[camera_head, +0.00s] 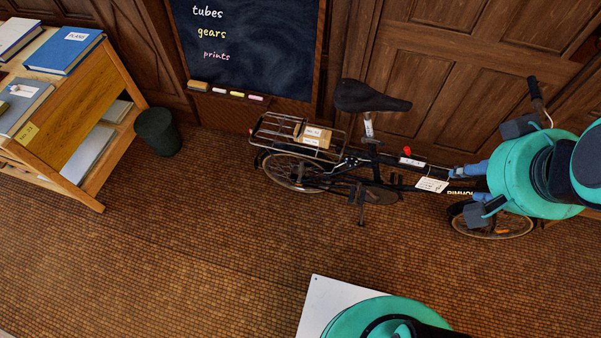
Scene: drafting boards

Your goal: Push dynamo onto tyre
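A black bicycle (377,166) stands upright against the panelled wall, its front wheel to the right. Its rear tyre (268,173) shows under the rack. The front tyre (499,237) shows only at its lower part; my teal arm covers the rest. I cannot make out the dynamo; it may be hidden behind my arm or too small to tell. My gripper end (476,184) is at the front of the bicycle, above the front wheel. Blue and dark grey parts show there, but the fingertips are not clear. Whether it is open, or touches the bicycle, I cannot tell.
A wooden shelf (116,121) with books stands at the left, a dark green bin (158,131) beside it. A small box (314,136) sits on the rear rack. The tiled floor (215,240) in front is clear.

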